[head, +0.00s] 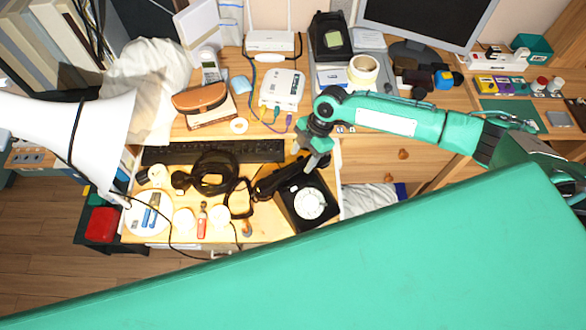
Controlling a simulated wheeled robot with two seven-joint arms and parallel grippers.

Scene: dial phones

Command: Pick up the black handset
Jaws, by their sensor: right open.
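A black dial phone (295,217) with a round white dial (309,203) sits at the right end of the pulled-out wooden shelf. The black handset (273,185) lies at the phone's upper left side, slanting up to the right. My right gripper (312,165) comes down from above at the handset's upper right end, with its fingers open. Whether they touch the handset or straddle it, I cannot tell. The gripper and wrist partly hide that end. My left gripper is not in view.
A coiled black cable (213,172) lies left of the handset. A white plate with blue items (135,219), a red lighter-like item (201,222) and a large white lamp shade (75,130) are further left.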

